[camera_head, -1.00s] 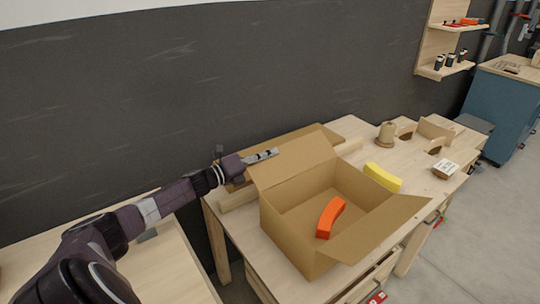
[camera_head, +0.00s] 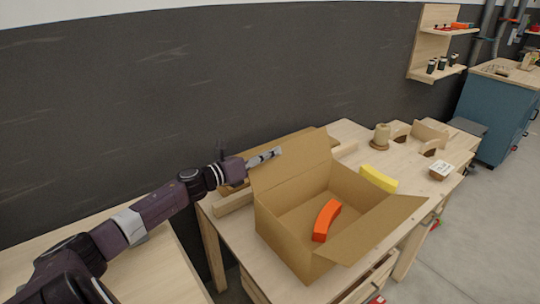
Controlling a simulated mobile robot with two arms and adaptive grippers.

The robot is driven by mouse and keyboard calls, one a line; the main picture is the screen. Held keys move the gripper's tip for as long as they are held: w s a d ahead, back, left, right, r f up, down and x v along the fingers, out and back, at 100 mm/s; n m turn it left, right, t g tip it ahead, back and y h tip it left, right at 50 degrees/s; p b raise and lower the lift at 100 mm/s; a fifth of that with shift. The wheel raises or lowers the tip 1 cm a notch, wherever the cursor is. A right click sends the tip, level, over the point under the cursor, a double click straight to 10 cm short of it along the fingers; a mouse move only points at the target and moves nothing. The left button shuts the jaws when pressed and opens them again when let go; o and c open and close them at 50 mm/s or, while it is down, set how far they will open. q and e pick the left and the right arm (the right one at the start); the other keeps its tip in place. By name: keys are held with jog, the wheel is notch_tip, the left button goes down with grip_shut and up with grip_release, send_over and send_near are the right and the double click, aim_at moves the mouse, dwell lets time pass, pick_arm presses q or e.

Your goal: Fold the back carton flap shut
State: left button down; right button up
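The open carton (camera_head: 283,238) stands on the wooden workbench with an orange curved piece (camera_head: 326,220) inside it. Its back flap (camera_head: 292,162) stands up and leans away from the opening. Its front flap (camera_head: 370,229) sticks outward at the lower right. My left gripper (camera_head: 278,152) is at the top left edge of the back flap, its fingers close together and pointing right. Whether it touches the flap, or has its fingers fully shut, I cannot tell. My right gripper is not in view.
A yellow block (camera_head: 378,179) lies on the bench behind the carton. A spool-like wooden piece (camera_head: 381,136), curved wooden forms (camera_head: 430,133) and a small white-topped box (camera_head: 441,170) stand at the back right. A dark wall (camera_head: 120,110) rises behind the bench.

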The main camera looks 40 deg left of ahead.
pick_arm(q)
jog(key=shift+s+d+f, duration=0.1)
jog(key=shift+f, duration=0.1)
dwell(0.3)
jog(key=c, duration=2.3)
grip_release()
jog(key=shift+o, duration=0.5)
jog(key=shift+r, duration=0.1)
jog(key=v, duration=1.2)
